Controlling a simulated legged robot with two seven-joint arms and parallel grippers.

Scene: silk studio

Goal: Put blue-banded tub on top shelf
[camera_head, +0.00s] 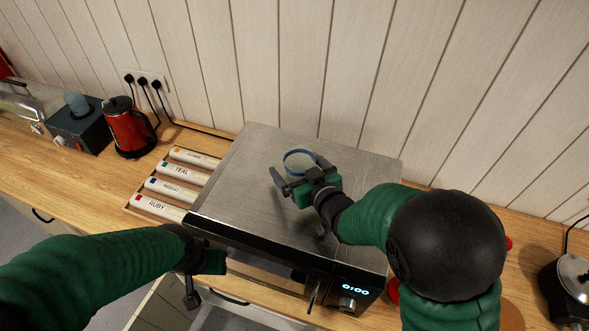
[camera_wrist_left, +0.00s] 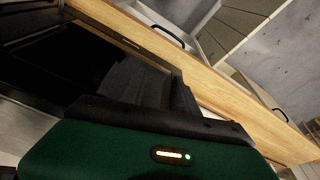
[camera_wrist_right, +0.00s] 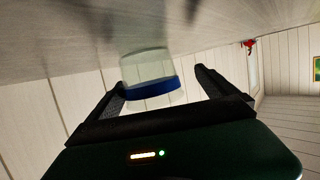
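The blue-banded tub (camera_head: 299,156) is a clear round container standing on the flat steel top of the microwave (camera_head: 262,165). In the right wrist view the tub (camera_wrist_right: 147,66) shows its blue band near one end. My right gripper (camera_head: 298,172) is open at the tub, with a finger on either side; a gap shows between the tub and one finger. My left gripper (camera_head: 198,278) is low by the microwave's front left corner. I cannot make out a shelf.
A rack of labelled rolls (camera_head: 178,184) lies left of the microwave. A red kettle (camera_head: 128,126) and a dark box with a blue-grey top piece (camera_head: 80,125) stand further left. A silver-lidded pot (camera_head: 574,278) is at far right. Much of the microwave top is clear.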

